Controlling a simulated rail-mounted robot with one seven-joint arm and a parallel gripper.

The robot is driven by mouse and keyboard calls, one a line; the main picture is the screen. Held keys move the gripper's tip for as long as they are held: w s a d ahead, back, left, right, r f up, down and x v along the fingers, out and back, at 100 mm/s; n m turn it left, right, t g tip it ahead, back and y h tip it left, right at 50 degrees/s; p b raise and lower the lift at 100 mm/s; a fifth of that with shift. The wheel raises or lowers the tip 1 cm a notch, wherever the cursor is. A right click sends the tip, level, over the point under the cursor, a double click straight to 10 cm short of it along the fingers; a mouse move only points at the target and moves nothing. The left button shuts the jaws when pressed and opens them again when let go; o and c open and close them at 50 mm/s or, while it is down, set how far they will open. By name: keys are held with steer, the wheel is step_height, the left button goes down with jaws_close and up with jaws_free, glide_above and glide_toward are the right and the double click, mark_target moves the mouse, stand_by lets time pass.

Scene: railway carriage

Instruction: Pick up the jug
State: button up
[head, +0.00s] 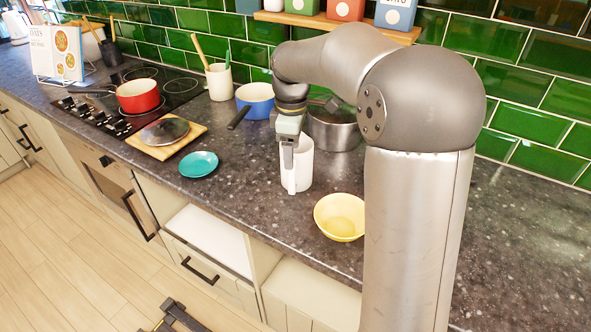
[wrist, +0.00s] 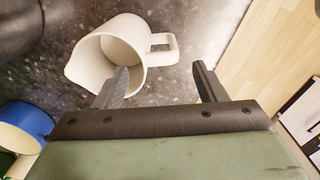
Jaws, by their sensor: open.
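The jug (head: 304,168) is white and stands upright on the dark speckled worktop (head: 250,205). In the wrist view the jug (wrist: 104,50) shows its open mouth, with its spout to the left and its handle (wrist: 174,48) to the right. My gripper (head: 288,160) is open, pointing down at the jug's near side and hiding part of it. In the wrist view my gripper (wrist: 161,76) has one finger overlapping the jug's rim and the other to the right of the handle. The handle lies between the fingertips' lines; I cannot tell whether anything touches.
A grey pot (head: 335,130) stands close behind the jug, and a blue pan (head: 256,99) is behind left. A yellow bowl (head: 340,218) sits front right, a teal plate (head: 199,164) left. Some worktop is clear between plate and jug.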

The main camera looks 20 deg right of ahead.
steer(key=f, duration=0.5)
steer(key=shift+s+p, duration=0.2)
steer(key=shift+p, duration=0.2)
steer(key=c, duration=1.4)
steer(key=shift+r, duration=0.15)
